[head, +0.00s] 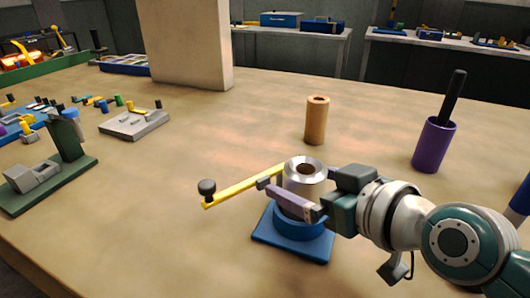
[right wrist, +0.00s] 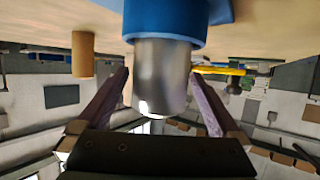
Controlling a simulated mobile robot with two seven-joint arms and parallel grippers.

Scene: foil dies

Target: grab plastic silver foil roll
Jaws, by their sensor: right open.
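The silver foil roll (head: 304,169) stands upright with its open hollow top showing. Its lower end sits in a round blue holder on a blue square base (head: 292,243). My right gripper (head: 283,186) is open around the roll, with one purple finger across the near side and the other mostly hidden behind it. In the right wrist view, which looks upside down, the silver roll (right wrist: 161,75) is between the two spread fingers (right wrist: 159,82), with a gap visible on each side. My left gripper is not in view.
A yellow lever (head: 243,187) with a black knob stands left of the roll. A brown cardboard roll (head: 316,120) stands behind. A purple cup (head: 433,145) with a black rod is at right. A green fixture (head: 66,150) and grey tray (head: 135,124) are at left. The table between is clear.

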